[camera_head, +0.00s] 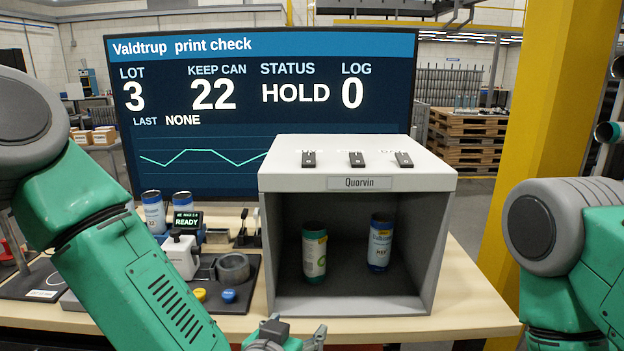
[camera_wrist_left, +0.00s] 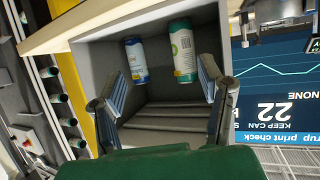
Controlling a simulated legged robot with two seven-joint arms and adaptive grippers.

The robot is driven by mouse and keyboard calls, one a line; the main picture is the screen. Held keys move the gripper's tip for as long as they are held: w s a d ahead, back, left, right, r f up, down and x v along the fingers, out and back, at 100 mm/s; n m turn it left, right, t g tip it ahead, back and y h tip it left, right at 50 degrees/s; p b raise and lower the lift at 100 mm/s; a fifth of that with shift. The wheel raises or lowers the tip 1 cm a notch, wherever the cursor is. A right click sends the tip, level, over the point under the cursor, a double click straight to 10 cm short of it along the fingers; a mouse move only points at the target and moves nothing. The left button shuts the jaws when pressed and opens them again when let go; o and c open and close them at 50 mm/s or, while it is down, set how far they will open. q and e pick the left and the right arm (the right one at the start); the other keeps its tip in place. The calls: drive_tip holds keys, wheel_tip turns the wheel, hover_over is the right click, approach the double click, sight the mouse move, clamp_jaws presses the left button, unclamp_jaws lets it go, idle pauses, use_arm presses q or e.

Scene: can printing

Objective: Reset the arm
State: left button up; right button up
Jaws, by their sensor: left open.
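My left arm (camera_head: 120,255) comes in from the left, bent down. Its gripper (camera_head: 285,336) shows only in part at the bottom edge, in front of the grey-white Quorvin box (camera_head: 278,285). In the left wrist view my left gripper (camera_wrist_left: 163,88) is open and empty, its fingers spread and pointing toward the box's opening. Inside the box stand a green-and-white can (camera_head: 314,262) and a blue-and-white can (camera_head: 380,242), apart from each other. Both also show in the wrist view, green (camera_wrist_left: 184,55) and blue (camera_wrist_left: 136,62). My right arm (camera_head: 565,240) is at the right; its gripper is out of the picture.
A print check screen (camera_head: 220,165) reading HOLD stands behind. Left of the box are a small device reading READY (camera_head: 187,222), two cans (camera_head: 153,212), a yellow button (camera_head: 200,294) and a blue button (camera_head: 229,295). The table (camera_head: 470,305) is clear right of the box.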

use_arm(q)
drive_tip(key=s+a+f+g+b, duration=0.1)
drive_tip(key=s+a+f+g, duration=0.15)
drive_tip(key=f, duration=0.35)
drive_tip(key=s+a+f+g+y+b, duration=0.1)
drive_tip(key=s+a+f, duration=0.3)
drive_tip(key=f, duration=0.3)
drive_tip(key=s+a+f+g+b, duration=0.1)
drive_tip(key=s+a+f+g, duration=0.15)
drive_tip(key=f, duration=0.35)
drive_tip(key=s+a+f+n+g+y+b, duration=0.1)
drive_tip(key=s+a+f+g, duration=0.2)
drive_tip(key=s+a+f, duration=0.2)
drive_tip(key=s+a+f+n+g+y+b, duration=0.2)
drive_tip(key=s+a+f, duration=0.3)
drive_tip(key=s+a, duration=0.6)
drive_tip(key=s+g, duration=0.1)
drive_tip(key=s, duration=0.1)
drive_tip(key=shift+s+a+f, duration=0.3)
drive_tip(key=shift+s, duration=0.05)
use_arm(e)
wheel_tip(320, 180, down, 6)
drive_tip(key=shift+w, duration=0.3)
